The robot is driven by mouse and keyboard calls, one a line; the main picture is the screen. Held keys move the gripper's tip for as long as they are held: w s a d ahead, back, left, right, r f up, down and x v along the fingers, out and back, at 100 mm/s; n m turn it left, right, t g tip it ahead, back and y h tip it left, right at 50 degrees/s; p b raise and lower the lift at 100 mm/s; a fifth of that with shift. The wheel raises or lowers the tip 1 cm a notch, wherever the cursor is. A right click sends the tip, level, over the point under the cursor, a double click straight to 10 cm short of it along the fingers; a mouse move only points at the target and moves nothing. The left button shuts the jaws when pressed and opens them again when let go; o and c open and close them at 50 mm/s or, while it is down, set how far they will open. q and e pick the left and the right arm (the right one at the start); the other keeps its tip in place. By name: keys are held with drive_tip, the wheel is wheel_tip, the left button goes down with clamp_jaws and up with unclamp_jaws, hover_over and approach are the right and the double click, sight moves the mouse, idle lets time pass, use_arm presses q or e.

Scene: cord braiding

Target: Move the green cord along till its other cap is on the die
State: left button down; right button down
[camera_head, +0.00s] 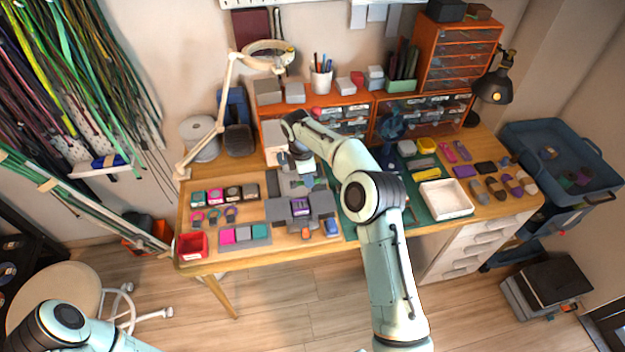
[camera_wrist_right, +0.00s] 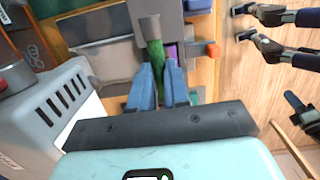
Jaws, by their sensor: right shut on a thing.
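My right gripper (camera_head: 304,166) is above the back of the grey press-like fixture (camera_head: 318,205) in the middle of the bench. In the right wrist view the blue fingers of the gripper (camera_wrist_right: 160,75) are shut on the green cord (camera_wrist_right: 155,52). A duller grey-green cap (camera_wrist_right: 149,27) covers the cord's far end, over the grey fixture (camera_wrist_right: 172,22). A purple part (camera_head: 300,206) sits in the fixture, perhaps the die; I cannot tell whether the cap touches it. The cord's other end is hidden. My left gripper is out of view.
A white tray (camera_head: 446,199) lies to the right. A lamp (camera_head: 222,105) stands at the back left. Orange drawers (camera_head: 457,55) stand behind.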

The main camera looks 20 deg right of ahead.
drive_tip(key=w+a, duration=0.1)
drive_tip(key=a, duration=0.6)
drive_tip(key=shift+w+a, duration=0.3)
drive_tip(key=shift+w, duration=0.05)
idle(1.1)
drive_tip(key=c, duration=1)
unclamp_jaws()
